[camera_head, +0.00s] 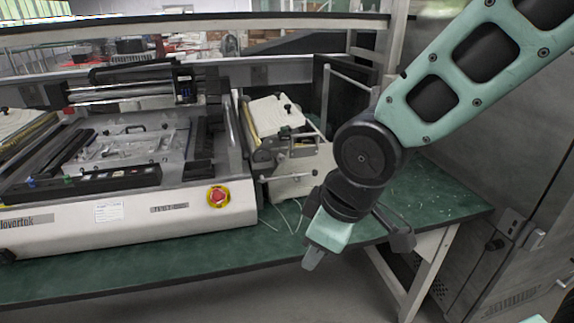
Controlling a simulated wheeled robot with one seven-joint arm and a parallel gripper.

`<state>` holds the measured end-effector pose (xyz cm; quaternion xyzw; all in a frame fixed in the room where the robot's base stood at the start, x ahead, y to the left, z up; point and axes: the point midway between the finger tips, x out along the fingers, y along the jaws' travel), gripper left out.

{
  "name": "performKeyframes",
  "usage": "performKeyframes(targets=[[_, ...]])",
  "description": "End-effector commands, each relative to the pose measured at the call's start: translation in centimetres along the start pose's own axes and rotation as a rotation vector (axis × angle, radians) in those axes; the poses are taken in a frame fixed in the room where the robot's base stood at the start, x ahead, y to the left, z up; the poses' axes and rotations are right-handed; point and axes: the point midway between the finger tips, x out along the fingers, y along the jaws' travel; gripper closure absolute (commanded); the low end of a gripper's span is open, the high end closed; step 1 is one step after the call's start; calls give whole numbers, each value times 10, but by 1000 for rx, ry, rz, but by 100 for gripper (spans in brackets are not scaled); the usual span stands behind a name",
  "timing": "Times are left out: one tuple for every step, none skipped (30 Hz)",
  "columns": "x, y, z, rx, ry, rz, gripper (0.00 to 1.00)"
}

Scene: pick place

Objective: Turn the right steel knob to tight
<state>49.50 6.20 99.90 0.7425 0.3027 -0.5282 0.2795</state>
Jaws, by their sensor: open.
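My gripper (314,258) hangs in front of the green bench edge, right of centre, and points down and slightly left. Its jaws are open, and I see nothing held between them. A small steel device with white panels (290,188) stands behind and to the left of it, at the right end of the large machine. Two small knob-like ends show on the device's front, a left one (262,180) and a right one (315,173). They are too small for me to tell whether either is the steel knob or how it is turned. My gripper is apart from both.
The large white machine (130,225), with a red emergency button (218,196), fills the left of the green bench (130,281). A grey metal cabinet (510,170) stands at the right. The bench between device and cabinet is mostly clear, partly hidden by my arm.

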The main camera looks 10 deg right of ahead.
Motion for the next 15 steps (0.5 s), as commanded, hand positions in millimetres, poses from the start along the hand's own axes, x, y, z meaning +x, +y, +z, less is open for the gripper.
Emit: performKeyframes(targets=[[21,29,-12,-58,69,42,56],[29,45,-20,-105,115,71,56],[38,66,-31,-170,175,112,56],[44,82,-38,-218,218,144,56],[50,97,-44,-267,260,177,56],[56,117,-52,-334,314,222,56],[61,131,-56,-384,352,257,56],[65,144,-60,-437,390,292,56],[70,162,-63,-504,438,340,56],[74,174,-65,-555,473,375,56],[77,185,-66,-606,506,411,56],[80,199,-66,-673,551,461,56],[83,209,-65,-725,585,498,56],[85,218,-63,-774,617,535,56],[87,228,-60,-839,660,585,56]])
